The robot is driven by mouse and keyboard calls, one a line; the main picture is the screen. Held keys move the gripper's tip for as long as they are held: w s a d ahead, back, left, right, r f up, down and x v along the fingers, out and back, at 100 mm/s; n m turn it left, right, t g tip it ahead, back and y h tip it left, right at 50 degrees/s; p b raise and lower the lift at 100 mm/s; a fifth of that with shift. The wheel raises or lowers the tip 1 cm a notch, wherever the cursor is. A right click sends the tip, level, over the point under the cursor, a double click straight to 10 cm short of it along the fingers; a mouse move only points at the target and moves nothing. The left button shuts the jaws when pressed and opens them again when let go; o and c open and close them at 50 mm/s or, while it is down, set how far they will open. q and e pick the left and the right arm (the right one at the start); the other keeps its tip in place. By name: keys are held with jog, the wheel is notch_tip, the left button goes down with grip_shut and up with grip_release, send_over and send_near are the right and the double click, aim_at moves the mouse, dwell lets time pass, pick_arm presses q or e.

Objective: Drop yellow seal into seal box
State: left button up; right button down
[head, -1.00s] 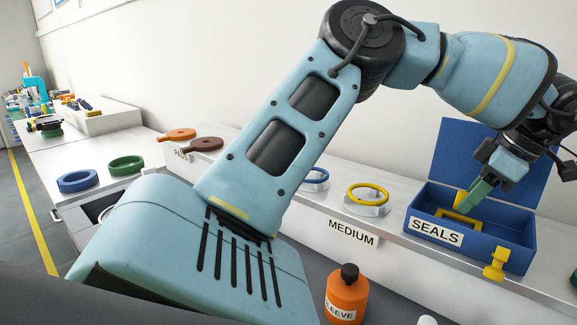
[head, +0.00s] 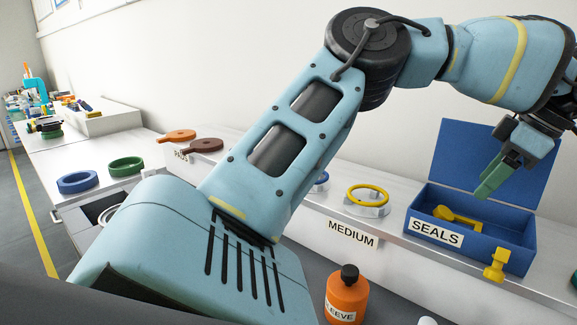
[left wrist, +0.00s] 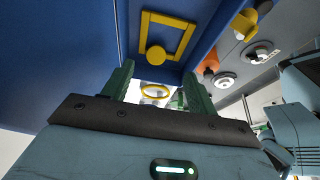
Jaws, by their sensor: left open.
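The blue seal box (head: 487,239), labelled SEALS, stands on the right with its lid open at the back. A yellow piece (head: 455,217) with a rounded end, apparently the yellow seal, lies inside it. In the left wrist view this piece shows as a rectangular frame with a round knob (left wrist: 156,54) against the blue box (left wrist: 75,50). My left gripper (head: 487,188) is above the box, open and apart from the yellow piece. Its spread green fingers (left wrist: 158,72) show nothing held between them. My right gripper is out of view.
A yellow ring (head: 368,188) sits on a clear stand left of the box, behind the MEDIUM label (head: 352,234). A yellow latch (head: 498,264) hangs at the box's front. An orange bottle (head: 347,296) stands in front. Blue (head: 78,181) and green (head: 126,166) rings lie farther left.

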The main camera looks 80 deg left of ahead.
pick_arm(q)
jog(key=shift+v, duration=1.55)
